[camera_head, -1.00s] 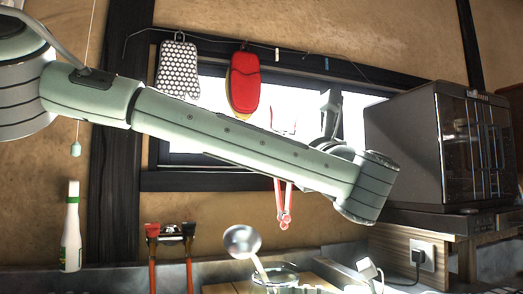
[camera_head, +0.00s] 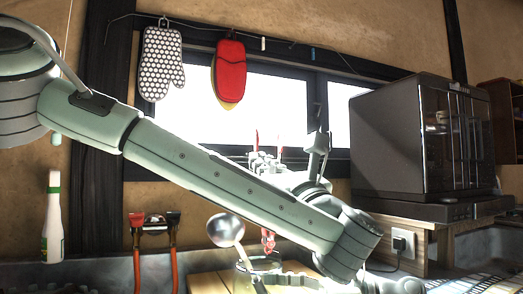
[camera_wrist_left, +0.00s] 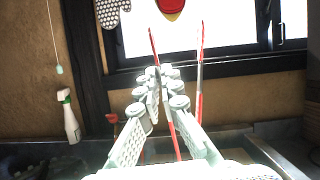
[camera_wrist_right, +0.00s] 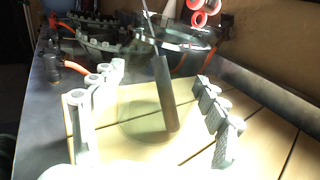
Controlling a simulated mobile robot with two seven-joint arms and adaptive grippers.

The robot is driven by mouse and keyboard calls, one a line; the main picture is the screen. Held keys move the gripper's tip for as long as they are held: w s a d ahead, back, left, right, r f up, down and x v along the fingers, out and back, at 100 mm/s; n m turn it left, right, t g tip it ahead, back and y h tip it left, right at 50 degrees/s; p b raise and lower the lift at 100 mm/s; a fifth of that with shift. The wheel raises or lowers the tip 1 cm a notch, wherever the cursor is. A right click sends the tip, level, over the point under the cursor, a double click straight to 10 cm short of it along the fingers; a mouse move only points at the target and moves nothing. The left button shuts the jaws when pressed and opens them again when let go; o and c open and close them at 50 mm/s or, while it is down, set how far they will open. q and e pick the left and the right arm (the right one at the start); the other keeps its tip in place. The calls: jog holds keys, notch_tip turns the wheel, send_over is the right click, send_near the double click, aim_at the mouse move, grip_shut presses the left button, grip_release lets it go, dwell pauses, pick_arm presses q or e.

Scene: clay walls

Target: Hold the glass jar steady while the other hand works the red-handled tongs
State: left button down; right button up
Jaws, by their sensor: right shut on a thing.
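The red-handled tongs (camera_head: 268,243) hang upright above the glass jar (camera_head: 243,279) in the head view, their looped red end downward. My left gripper (camera_head: 266,165) is around their upper part, partly behind my arm. In the left wrist view the fingers (camera_wrist_left: 160,85) close in on the tongs, whose two red-and-white arms (camera_wrist_left: 199,75) spread upward. My right gripper (camera_wrist_right: 152,105) has one finger on each side of the clear jar (camera_wrist_right: 140,125) and is shut on it. The jar stands on a wooden board and holds a ladle (camera_head: 226,230) with a dark handle.
A dark oven (camera_head: 395,145) stands on a shelf at right. A red mitt (camera_head: 230,72) and a dotted mitt (camera_head: 162,65) hang by the window. The pale board (camera_wrist_right: 265,130) is bare beside the jar.

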jog(key=shift+s+r, duration=0.1)
jog(key=shift+r, duration=0.05)
jog(key=shift+f, duration=0.2)
jog(key=shift+r, duration=0.1)
pick_arm(q)
notch_tip(320, 180, down, 9)
jog(key=shift+r, duration=0.2)
dwell(0.4)
jog(key=c, duration=1.6)
grip_release()
jog(key=shift+c, duration=0.2)
jog(key=shift+d, duration=0.1)
